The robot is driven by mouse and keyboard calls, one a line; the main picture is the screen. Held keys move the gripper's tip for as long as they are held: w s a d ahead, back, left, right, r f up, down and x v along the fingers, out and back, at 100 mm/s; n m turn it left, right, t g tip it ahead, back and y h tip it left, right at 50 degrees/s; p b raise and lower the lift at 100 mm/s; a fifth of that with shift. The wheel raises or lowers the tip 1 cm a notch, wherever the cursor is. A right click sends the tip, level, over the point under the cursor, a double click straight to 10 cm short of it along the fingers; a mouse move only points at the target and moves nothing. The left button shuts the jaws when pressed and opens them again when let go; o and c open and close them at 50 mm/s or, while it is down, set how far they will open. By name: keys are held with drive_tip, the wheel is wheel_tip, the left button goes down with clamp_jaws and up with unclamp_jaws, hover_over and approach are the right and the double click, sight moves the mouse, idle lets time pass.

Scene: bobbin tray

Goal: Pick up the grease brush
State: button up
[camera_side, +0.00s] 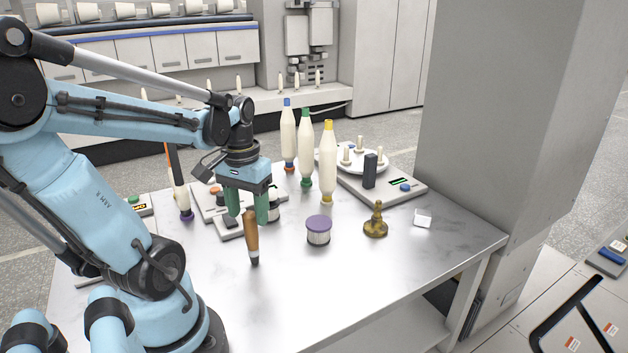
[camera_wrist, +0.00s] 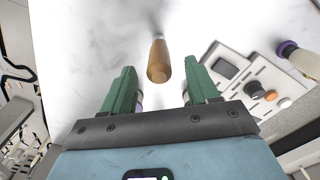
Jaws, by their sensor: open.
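The grease brush (camera_side: 251,237) has a brown wooden handle and a short dark bristle end. It stands about upright on the metal table, bristles down. In the wrist view its handle (camera_wrist: 158,62) points toward the camera, centred ahead of the two fingers. My gripper (camera_side: 247,212) points down with its green fingers apart and nothing held. The handle's top shows near and between the fingertips in the side view; whether it is between them in depth I cannot tell. In the wrist view my open gripper (camera_wrist: 161,78) has the handle just beyond its fingertips.
Tall bobbins (camera_side: 328,165) stand behind. A grey device with buttons (camera_wrist: 262,88) is at the wrist view's right. The table's front right is clear.

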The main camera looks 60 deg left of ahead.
sight(250, 227)
drive_tip(key=shift+f, duration=2.45)
clamp_jaws()
drive_tip(key=shift+r, duration=0.1)
